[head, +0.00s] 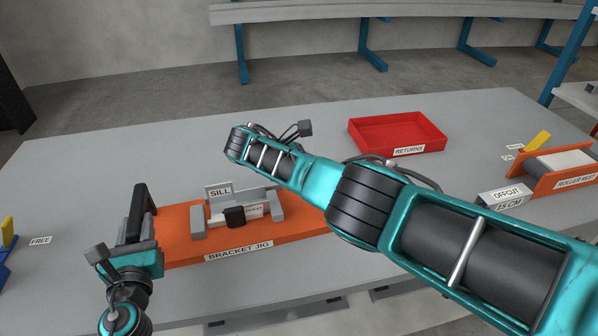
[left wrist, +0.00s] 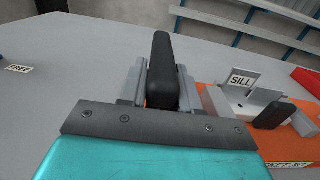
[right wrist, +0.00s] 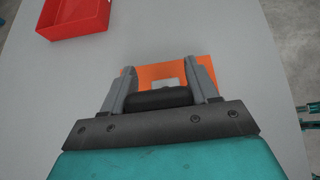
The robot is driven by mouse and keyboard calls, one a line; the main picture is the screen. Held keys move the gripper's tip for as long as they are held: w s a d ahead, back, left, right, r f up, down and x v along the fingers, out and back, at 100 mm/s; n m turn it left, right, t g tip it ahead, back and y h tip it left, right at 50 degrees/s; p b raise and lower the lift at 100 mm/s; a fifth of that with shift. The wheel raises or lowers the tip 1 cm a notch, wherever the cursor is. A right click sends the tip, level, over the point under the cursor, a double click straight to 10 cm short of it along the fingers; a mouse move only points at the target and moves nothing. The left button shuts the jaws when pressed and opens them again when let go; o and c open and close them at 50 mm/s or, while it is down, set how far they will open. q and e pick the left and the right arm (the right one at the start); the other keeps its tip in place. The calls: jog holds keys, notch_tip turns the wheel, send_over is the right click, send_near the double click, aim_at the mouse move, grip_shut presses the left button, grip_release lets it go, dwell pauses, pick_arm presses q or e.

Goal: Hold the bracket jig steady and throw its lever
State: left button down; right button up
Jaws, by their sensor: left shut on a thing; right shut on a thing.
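The bracket jig (head: 290,222) is an orange base on the grey table, with grey blocks, a SILL plate (head: 219,192) and a short black knob (head: 234,217) in its middle. A black upright handle (head: 142,205) stands at its left end. My left gripper (left wrist: 160,85) is shut on this handle, one finger on each side. In the head view my right arm hides the right gripper and the jig's right end.
A red RETURNS tray (head: 398,134) stands at the back right. A blue-and-yellow thing (head: 7,240) is at the left edge, near a FREE label (head: 40,240). The table behind the jig is clear.

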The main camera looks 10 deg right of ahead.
jog(key=o, duration=1.4)
jog(key=shift+o, duration=0.2)
jog(key=shift+d, duration=0.15)
